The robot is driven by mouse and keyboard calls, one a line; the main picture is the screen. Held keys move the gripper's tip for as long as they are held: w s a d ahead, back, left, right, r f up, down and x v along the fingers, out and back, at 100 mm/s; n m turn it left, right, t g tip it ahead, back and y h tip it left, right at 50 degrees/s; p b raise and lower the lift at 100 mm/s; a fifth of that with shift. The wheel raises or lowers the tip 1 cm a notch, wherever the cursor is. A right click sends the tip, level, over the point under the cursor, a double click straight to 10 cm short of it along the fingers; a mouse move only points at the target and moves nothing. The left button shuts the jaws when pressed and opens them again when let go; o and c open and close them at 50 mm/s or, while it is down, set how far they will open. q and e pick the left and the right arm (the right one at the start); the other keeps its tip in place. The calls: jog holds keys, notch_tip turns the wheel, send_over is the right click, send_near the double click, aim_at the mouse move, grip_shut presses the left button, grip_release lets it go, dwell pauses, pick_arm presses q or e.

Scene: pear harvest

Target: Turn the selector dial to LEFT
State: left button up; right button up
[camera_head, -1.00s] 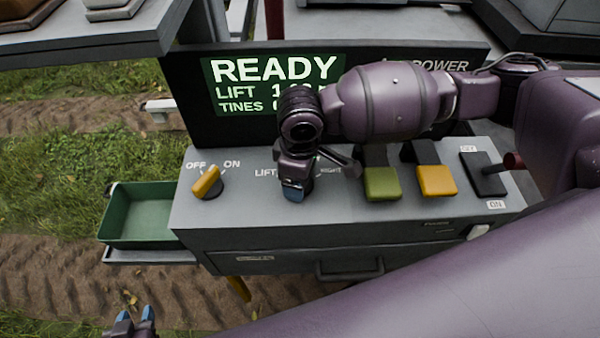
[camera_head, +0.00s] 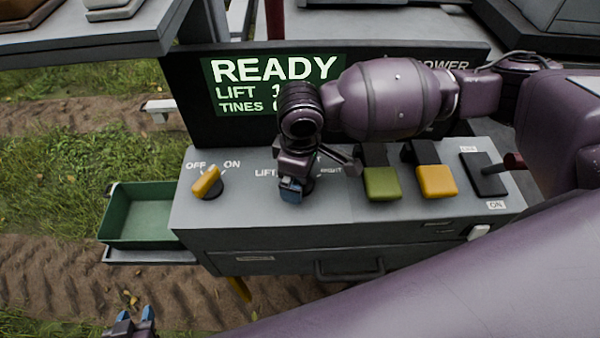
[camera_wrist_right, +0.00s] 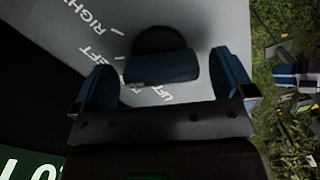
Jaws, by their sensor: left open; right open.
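The selector dial (camera_wrist_right: 162,66) is a dark blue bar knob on a round black base. It shows in the right wrist view, with a small pale mark at one end near the LEFT lettering. My right gripper (camera_wrist_right: 163,80) is open, with one blue finger on each side of the knob. I see gaps between the fingers and the knob. In the head view my right gripper (camera_head: 292,190) comes down over the dial between the LIFT and RIGHT labels and hides most of it. My left gripper (camera_head: 134,324) is open and empty at the bottom left, away from the panel.
A READY screen (camera_head: 272,82) stands behind. A green tray (camera_head: 140,216) sits at the left.

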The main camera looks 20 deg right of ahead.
notch_tip(320, 180, up, 10)
dwell(0.5)
dwell(0.4)
